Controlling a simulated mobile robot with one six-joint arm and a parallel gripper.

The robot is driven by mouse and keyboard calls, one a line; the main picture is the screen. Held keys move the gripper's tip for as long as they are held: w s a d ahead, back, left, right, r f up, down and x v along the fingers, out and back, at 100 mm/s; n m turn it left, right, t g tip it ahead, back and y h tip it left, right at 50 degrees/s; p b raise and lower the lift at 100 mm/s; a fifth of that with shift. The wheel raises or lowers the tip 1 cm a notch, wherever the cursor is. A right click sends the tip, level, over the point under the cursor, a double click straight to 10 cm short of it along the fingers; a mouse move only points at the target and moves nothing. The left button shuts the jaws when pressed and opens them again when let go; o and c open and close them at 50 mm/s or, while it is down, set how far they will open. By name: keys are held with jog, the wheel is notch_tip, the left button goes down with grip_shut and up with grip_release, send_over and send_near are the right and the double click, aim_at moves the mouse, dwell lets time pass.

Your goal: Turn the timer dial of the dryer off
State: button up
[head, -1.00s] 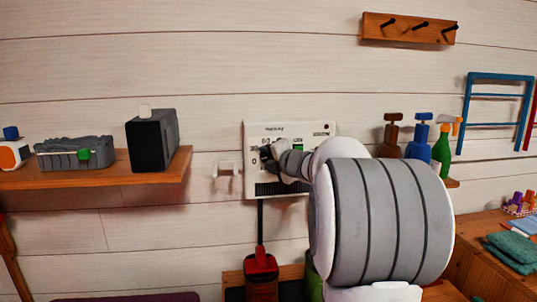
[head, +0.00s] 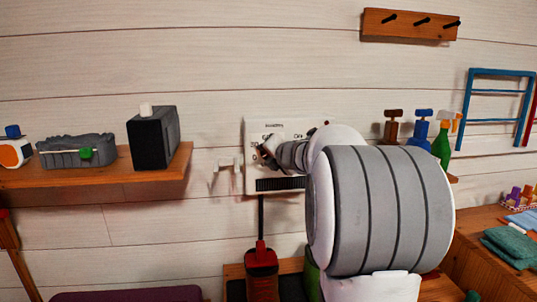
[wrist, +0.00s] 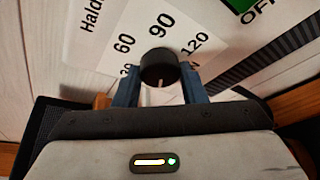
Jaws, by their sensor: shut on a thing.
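The white dryer panel (head: 253,128) is on the wall, partly hidden behind my arm in the head view. In the wrist view its label (wrist: 185,22) reads 60, 90 and 120 around the black timer dial (wrist: 158,66). A short white mark on the dial points toward the bottom of the picture, away from the 90. My gripper (wrist: 160,82) has its two blue fingers on either side of the dial, shut on it. It also shows at the panel in the head view (head: 266,152). A green patch (wrist: 240,5) with OFF beside it is at the upper right.
A wooden shelf (head: 100,190) with a black box (head: 152,138) is to the left. A white hook-like fitting (head: 226,172) is just left of the panel. Spray and pump bottles (head: 420,132) stand to the right. A red-topped item (head: 261,262) is below.

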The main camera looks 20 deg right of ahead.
jog(key=o, duration=1)
jog(key=v, duration=0.7)
jog(key=shift+s+r+p, duration=0.1)
jog(key=shift+s+p, duration=0.25)
